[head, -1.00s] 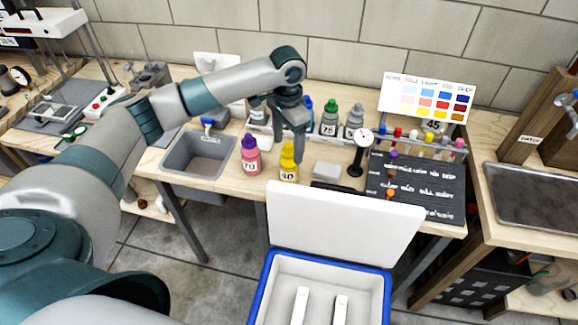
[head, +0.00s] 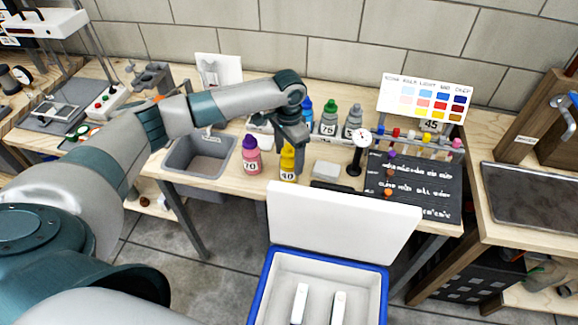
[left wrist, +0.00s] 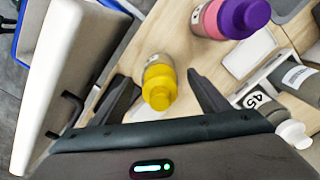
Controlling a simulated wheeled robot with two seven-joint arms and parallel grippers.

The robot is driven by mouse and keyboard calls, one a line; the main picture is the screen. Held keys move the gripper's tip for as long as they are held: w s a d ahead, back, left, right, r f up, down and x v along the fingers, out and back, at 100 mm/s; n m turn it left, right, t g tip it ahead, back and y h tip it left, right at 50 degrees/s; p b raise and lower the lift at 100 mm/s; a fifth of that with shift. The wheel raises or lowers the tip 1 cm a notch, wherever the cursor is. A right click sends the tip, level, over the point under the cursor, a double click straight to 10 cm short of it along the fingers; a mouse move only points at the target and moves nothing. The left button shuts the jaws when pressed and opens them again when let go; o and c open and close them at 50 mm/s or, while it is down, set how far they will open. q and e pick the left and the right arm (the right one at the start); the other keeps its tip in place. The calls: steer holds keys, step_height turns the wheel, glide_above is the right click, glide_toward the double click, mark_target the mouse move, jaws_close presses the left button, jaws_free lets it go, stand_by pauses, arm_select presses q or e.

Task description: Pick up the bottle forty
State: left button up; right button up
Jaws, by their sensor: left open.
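The yellow bottle marked 40 (head: 288,162) stands upright on the wooden table in the head view. In the left wrist view the same yellow bottle (left wrist: 159,82) stands between the two fingers. My left gripper (head: 291,150) is open and comes down from above, with its fingers on either side of the bottle's upper part. In the left wrist view the left gripper (left wrist: 163,95) shows a gap between each finger and the bottle. Part of the bottle is hidden by the gripper in the head view. My right gripper is not in view.
A pink bottle with a purple cap, marked 70 (head: 251,155), stands just left. Green-capped (head: 328,120) and grey bottles (head: 352,122) stand behind. An open cooler's white lid (head: 340,225) rises in front.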

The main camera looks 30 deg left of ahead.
mark_target(290, 146)
arm_select(q)
steer(key=shift+c, duration=0.6)
jaws_close()
steer(key=shift+r, duration=0.1)
steer(key=shift+w+r+b, duration=0.1)
steer(key=shift+r+b, duration=0.35)
steer(key=shift+r, duration=0.3)
step_height(290, 146, up, 2)
steer(key=shift+d+r+b, duration=0.1)
steer(key=shift+r+b, duration=0.1)
steer(key=shift+b, duration=0.4)
steer(key=w+d+r+b, duration=0.2)
steer(key=d+r, duration=0.5)
steer(key=d, duration=0.4)
steer(key=shift+d+b, duration=0.15)
steer(key=shift+b, duration=0.5)
steer(key=shift+w, duration=0.1)
